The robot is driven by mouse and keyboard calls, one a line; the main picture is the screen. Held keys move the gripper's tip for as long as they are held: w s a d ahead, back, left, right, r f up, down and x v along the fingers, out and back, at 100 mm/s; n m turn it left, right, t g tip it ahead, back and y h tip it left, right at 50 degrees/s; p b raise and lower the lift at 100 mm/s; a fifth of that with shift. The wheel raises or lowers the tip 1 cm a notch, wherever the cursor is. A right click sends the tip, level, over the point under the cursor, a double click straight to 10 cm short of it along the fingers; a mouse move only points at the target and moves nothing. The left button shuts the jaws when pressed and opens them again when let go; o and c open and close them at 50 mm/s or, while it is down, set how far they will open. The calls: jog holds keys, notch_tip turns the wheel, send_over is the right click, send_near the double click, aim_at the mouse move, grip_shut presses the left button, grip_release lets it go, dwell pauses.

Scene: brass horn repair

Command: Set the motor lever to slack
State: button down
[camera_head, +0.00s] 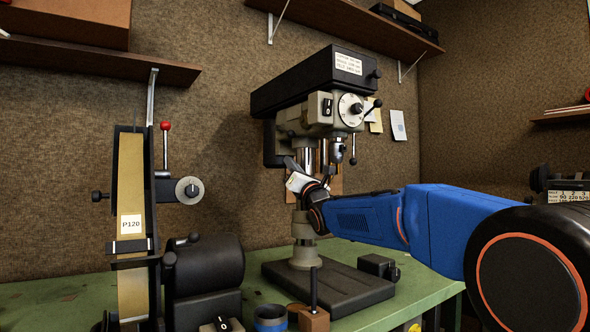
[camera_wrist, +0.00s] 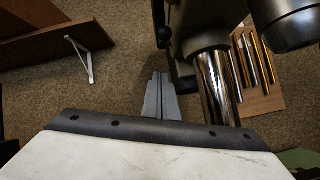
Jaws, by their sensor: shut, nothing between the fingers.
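The drill press (camera_head: 310,85) stands on the green bench, with a black belt cover, a switch, a round dial and black-knobbed handles. I cannot make out which part is the motor lever. In the wrist view a small black knob (camera_wrist: 163,37) shows at the left of the press head, beside the chrome column (camera_wrist: 215,82); it may be a lever end. My gripper (camera_wrist: 158,80) is shut and empty, pointing up beside the column and below the knob, apart from it. In the head view my gripper (camera_head: 290,163) is just under the press head, partly hidden by my wrist.
A belt sander (camera_head: 130,185) labelled P120 stands at left with a red-knobbed lever (camera_head: 165,127). A wall shelf (camera_head: 100,60) is above it. A board with several rods (camera_wrist: 260,70) hangs behind the column. Small items, including a blue ring (camera_head: 270,318), sit on the bench front.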

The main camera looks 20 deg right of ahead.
aim_at(284, 131)
jog(key=w+r, duration=0.3)
jog(key=r, duration=0.3)
jog(key=shift+d, duration=0.35)
jog(key=r, duration=0.1)
jog(key=s+r, duration=0.1)
jog(key=r, duration=0.1)
jog(key=s+r, duration=0.1)
jog(key=r, duration=0.1)
jog(key=shift+d, duration=0.35)
jog(key=shift+w+f, duration=0.1)
